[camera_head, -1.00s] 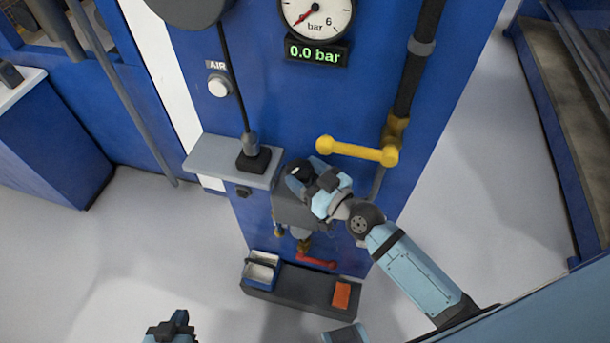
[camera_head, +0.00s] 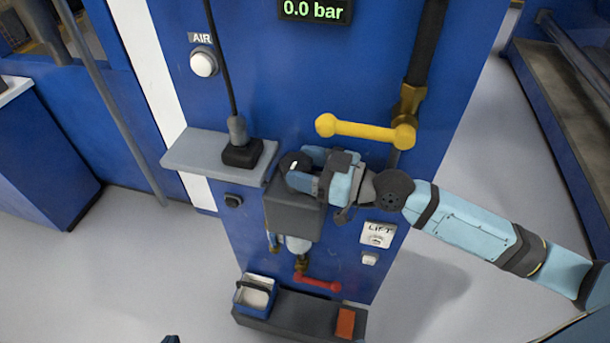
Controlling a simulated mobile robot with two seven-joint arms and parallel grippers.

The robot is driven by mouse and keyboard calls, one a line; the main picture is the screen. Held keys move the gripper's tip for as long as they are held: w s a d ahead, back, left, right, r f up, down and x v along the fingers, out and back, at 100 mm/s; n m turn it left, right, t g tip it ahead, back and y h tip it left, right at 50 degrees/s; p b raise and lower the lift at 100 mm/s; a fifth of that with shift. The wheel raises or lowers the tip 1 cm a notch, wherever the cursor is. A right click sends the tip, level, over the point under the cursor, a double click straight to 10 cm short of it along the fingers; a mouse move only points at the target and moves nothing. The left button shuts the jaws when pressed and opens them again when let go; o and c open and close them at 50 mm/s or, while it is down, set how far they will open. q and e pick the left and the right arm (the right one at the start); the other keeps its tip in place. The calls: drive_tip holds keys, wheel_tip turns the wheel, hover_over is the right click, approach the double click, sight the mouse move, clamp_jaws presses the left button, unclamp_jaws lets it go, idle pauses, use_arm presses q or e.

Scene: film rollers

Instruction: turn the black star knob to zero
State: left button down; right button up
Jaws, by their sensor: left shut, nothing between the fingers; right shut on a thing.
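The black star knob (camera_head: 290,160) sits on top of the grey regulator block (camera_head: 292,216) on the blue panel. A small white mark shows on it. My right gripper (camera_head: 301,172) comes in from the right and is shut on the knob; its fingers hide part of it. The green display (camera_head: 315,10) above reads 0.0 bar. The round gauge is out of view. Only the dark tip of my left gripper (camera_head: 171,339) shows at the bottom edge, shut and far from the knob.
A yellow lever (camera_head: 365,131) stands out just above my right gripper. A grey shelf (camera_head: 200,152) with a black device (camera_head: 243,152) is close on the left. Below are a red lever (camera_head: 318,284) and a dark tray (camera_head: 285,315) with a blue box (camera_head: 256,293).

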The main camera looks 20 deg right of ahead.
drive_tip(key=shift+r, duration=0.15)
drive_tip(key=o, duration=0.9)
